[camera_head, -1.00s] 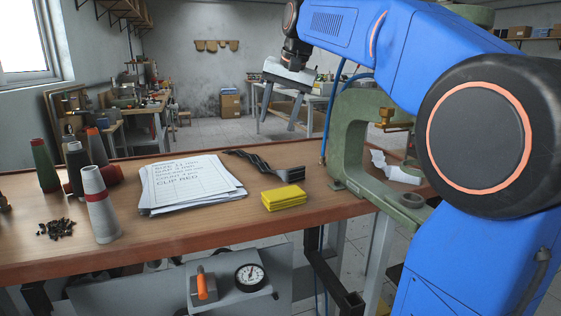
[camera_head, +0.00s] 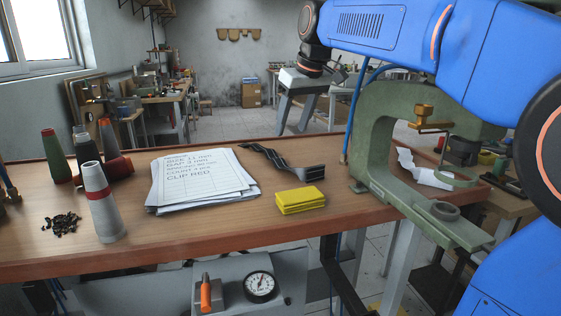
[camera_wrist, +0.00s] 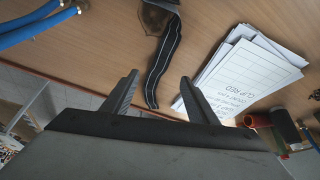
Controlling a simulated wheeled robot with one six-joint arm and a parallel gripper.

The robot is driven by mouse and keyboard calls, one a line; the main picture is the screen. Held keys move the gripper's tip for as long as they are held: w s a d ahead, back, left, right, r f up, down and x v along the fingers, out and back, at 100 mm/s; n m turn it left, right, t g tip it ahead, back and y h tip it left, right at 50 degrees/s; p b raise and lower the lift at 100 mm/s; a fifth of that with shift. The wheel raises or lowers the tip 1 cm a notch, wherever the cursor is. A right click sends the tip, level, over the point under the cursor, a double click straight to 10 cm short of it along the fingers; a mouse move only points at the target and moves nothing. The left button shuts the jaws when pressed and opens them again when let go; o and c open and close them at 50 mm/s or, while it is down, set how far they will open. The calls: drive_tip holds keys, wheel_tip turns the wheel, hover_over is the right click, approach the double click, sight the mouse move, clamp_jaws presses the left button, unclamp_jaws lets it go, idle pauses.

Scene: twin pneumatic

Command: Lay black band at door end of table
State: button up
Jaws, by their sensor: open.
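In the wrist view the band (camera_wrist: 165,60) runs down from the top edge toward the space between my fingers. My gripper (camera_wrist: 160,80) is open and empty, with its two dark fingers apart. The band is beyond the fingertips, not visibly touched by them.
A paper stack (camera_head: 200,180) reads "CLIP RED". Yellow pads (camera_head: 300,200) lie near the front edge. Thread cones (camera_head: 102,205) and black bits (camera_head: 62,222) are at left. A green press (camera_head: 375,135) with a blue hose stands at the right end.

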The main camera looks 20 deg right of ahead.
approach(280, 161)
drive_tip(key=shift+w+a+f, duration=0.1)
drive_tip(key=shift+a+f, duration=0.05)
drive_tip(key=shift+f, duration=0.7)
drive_tip(key=shift+w+x, duration=0.15)
drive_tip(key=shift+x, duration=1.25)
drive_tip(key=shift+w+x, duration=0.2)
drive_tip(key=shift+x, duration=1.2)
drive_tip(key=shift+r, duration=0.15)
drive_tip(key=c, duration=1.2)
drive_tip(key=shift+c, duration=0.2)
